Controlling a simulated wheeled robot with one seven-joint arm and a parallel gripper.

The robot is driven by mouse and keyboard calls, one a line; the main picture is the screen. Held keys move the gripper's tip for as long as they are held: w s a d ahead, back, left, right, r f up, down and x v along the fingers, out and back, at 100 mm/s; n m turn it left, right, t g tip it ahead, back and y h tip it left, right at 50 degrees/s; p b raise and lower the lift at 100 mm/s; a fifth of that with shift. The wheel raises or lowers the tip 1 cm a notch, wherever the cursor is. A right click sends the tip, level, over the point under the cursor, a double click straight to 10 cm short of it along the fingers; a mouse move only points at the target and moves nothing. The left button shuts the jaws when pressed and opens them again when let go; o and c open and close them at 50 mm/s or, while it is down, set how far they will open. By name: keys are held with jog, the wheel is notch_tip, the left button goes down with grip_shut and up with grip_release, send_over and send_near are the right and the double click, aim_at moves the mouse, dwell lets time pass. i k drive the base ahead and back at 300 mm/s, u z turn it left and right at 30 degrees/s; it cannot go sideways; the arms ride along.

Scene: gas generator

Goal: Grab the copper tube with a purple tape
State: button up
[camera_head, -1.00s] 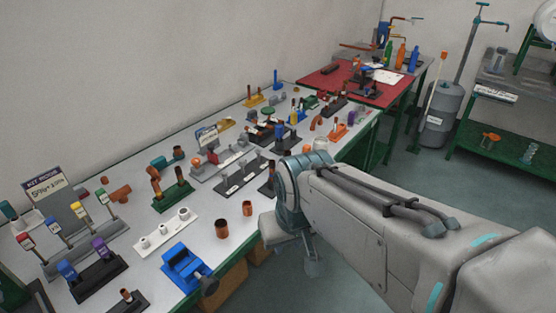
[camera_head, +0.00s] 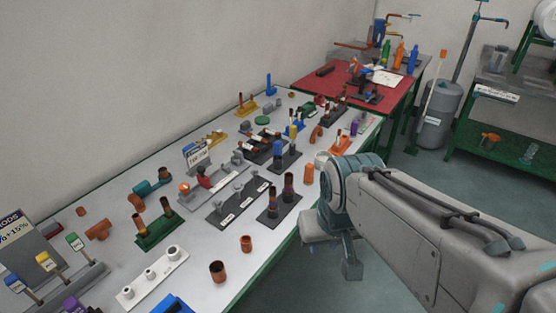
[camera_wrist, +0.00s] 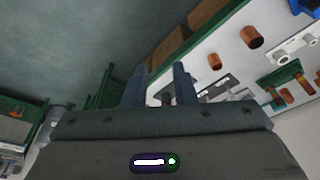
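Two copper tubes (camera_head: 288,188) stand upright in a dark stand (camera_head: 279,211) near the table's front edge in the head view. They carry dark bands that look purplish, but the tape colour is too small to be sure of. My gripper (camera_wrist: 160,85) is open and empty in the wrist view, its two dark fingers apart. In the head view my gripper (camera_head: 345,258) hangs beyond the table's front edge, to the right of the stand and touching nothing.
The white table (camera_head: 210,258) is crowded with stands and fittings. Two loose copper pieces (camera_head: 217,272) (camera_head: 246,244) stand near its front edge. A green-and-copper stand (camera_head: 158,232) is at left. A red-topped table (camera_head: 350,85) is behind. Floor is free at the front right.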

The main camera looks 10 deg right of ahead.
aim_at(288, 176)
jog(key=z, duration=1.6)
jog(key=i, duration=2.05)
jog(key=u, duration=3.15)
